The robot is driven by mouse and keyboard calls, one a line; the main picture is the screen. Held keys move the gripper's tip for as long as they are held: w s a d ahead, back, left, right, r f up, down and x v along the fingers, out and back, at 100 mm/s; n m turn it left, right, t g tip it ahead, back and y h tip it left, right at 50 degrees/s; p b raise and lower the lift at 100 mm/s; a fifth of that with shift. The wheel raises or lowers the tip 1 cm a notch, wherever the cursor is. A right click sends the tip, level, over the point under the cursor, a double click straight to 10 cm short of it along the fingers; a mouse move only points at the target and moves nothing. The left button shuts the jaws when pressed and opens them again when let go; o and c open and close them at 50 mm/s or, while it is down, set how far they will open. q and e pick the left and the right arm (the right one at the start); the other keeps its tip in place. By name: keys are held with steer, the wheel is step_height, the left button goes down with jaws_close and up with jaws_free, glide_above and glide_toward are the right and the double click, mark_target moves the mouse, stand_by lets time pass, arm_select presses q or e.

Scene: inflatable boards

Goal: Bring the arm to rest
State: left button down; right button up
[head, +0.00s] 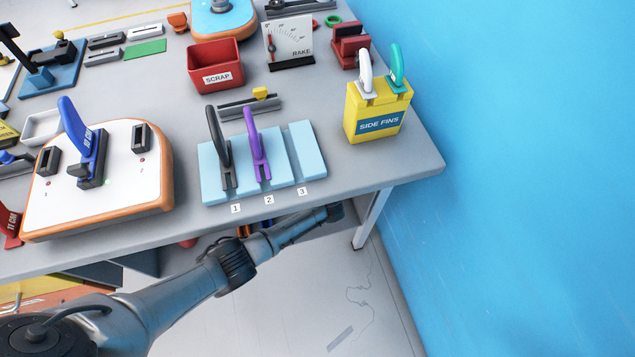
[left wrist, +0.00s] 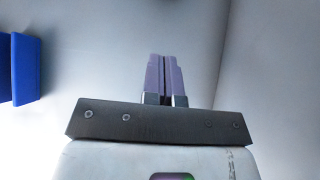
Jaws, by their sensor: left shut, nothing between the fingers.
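My left gripper (left wrist: 165,75) shows in the left wrist view, its two fingers together with nothing between them. Pale grey floor or wall surfaces lie behind it. In the head view my left arm (head: 175,295) comes in from the lower left and reaches along the front of the table, below its edge. Its far end (head: 335,211) is near the front right table leg; the gripper itself cannot be made out there. My right gripper is in neither view.
The grey table (head: 400,172) holds a white orange-rimmed board (head: 115,190), a light-blue rack (head: 308,150) with black and purple fins, a red scrap bin (head: 215,68) and a yellow side-fins box (head: 378,108). A blue wall (head: 530,150) stands right. A blue object (left wrist: 25,68) is left of the gripper.

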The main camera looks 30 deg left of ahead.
arm_select(q)
steer(key=shift+r, duration=0.25)
steer(key=s+d+r+n+g+h+p, duration=0.1)
steer(key=s+d+r+n+h+p, duration=0.15)
steer(key=s+n, duration=0.45)
steer(key=s+d+r+n+g+h+p, duration=0.15)
steer(key=s+r+n+p, duration=0.25)
steer(key=s, duration=0.5)
steer(key=s+a+r+n+h+p, duration=0.25)
steer(key=s+r+n+p, duration=0.35)
steer(key=s+r+n, duration=1.15)
steer(key=s+r+m+p, duration=0.3)
steer(key=r+p, duration=3.5)
steer(key=r, duration=0.4)
steer(key=shift+a, duration=0.25)
